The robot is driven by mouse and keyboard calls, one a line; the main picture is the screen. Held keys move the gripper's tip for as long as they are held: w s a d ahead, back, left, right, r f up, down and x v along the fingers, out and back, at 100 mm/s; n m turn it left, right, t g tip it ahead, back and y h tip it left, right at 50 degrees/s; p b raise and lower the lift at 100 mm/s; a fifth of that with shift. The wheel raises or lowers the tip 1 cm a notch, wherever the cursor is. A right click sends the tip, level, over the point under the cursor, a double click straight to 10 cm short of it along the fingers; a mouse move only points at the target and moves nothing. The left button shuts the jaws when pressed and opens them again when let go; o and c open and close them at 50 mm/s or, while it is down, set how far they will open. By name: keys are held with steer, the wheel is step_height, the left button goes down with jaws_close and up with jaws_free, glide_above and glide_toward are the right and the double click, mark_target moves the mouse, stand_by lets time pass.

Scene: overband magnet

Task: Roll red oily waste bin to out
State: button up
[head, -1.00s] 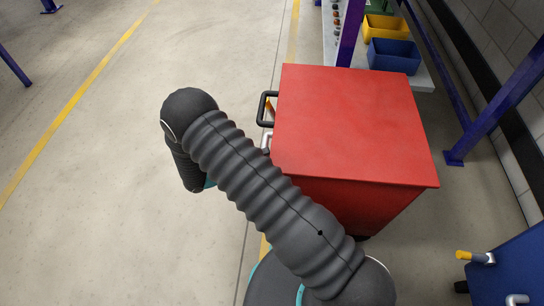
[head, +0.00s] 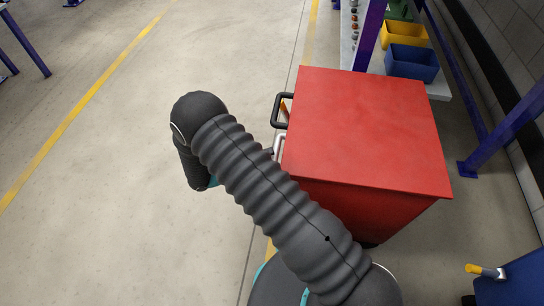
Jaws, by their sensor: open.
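The red bin (head: 365,130) stands upright on the floor right of centre, its flat lid shut. A black loop handle (head: 276,111) sticks out from its left side. Beside that handle are a small orange part and a pale grey bent part, both partly covered. My dark ribbed arm reaches up and left from the bottom, crossing in front of the bin's lower left corner. Its far end bends downward left of the bin, over the floor. My gripper is hidden below or behind the arm, so its distance to the handle cannot be seen.
Purple posts (head: 467,168) and a wall line the right. A blue bin (head: 510,283) is at lower right. Floor at left is open, with a yellow line (head: 72,117).

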steer(key=v, duration=1)
steer(key=shift+a, duration=0.15)
